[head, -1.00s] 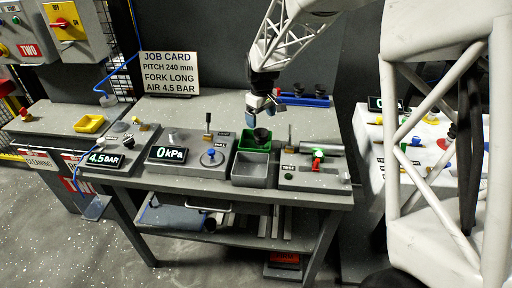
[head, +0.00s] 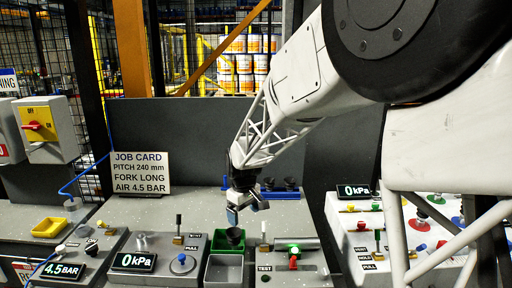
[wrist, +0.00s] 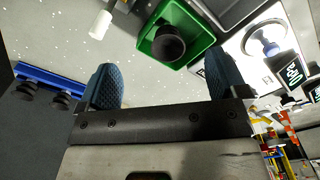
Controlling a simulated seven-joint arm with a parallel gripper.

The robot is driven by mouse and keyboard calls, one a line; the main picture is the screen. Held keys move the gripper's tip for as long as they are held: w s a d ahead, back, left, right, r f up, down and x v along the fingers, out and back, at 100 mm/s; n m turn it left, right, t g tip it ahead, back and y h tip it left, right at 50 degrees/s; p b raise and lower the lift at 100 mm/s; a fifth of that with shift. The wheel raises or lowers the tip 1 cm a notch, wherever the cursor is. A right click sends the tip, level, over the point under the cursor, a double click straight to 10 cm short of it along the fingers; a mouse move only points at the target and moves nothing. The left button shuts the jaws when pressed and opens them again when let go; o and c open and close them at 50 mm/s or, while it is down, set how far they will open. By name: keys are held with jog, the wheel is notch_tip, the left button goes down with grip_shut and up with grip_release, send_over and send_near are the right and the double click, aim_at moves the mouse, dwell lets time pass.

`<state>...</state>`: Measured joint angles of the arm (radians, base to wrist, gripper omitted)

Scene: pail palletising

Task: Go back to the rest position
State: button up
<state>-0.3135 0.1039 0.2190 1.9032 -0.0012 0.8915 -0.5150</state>
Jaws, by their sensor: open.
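My gripper (head: 246,208) hangs from the white lattice arm above the back of the bench in the head view. In the wrist view its two blue ribbed fingers (wrist: 160,82) stand wide apart with nothing between them. A green bin (head: 218,243) is just below and in front of the gripper, with a black suction cup (head: 234,236) in it. The bin (wrist: 200,40) and cup (wrist: 168,42) also show beyond the fingers in the wrist view, apart from them.
A blue rack (head: 285,195) with black cups lies right behind the gripper. A grey bin (head: 224,270), a gauge reading 0 kPa (head: 133,262) and a test block (head: 292,265) stand in front. A job card (head: 141,173) stands at the back left. A white panel (head: 352,240) is at right.

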jog(key=s+d+r+m+t, duration=0.1)
jog(key=s+d+r+m, duration=0.1)
jog(key=s+d+r, duration=0.5)
jog(key=s+d+m, duration=0.3)
jog(key=s+d, duration=0.3)
jog(key=s, duration=0.5)
jog(key=s+d+r+m+t, duration=0.15)
jog(key=s+d+r, duration=0.35)
jog(key=s, duration=0.5)
jog(key=s+d+f+m, duration=0.1)
jog(key=s+d, duration=0.1)
jog(key=s, duration=0.3)
jog(key=s+d+f+m, duration=0.1)
jog(key=s+d+m, duration=0.1)
jog(key=s, duration=0.3)
jog(key=shift+s+d+f, duration=0.25)
jog(key=shift+s+f, duration=0.1)
jog(key=shift+s, duration=0.05)
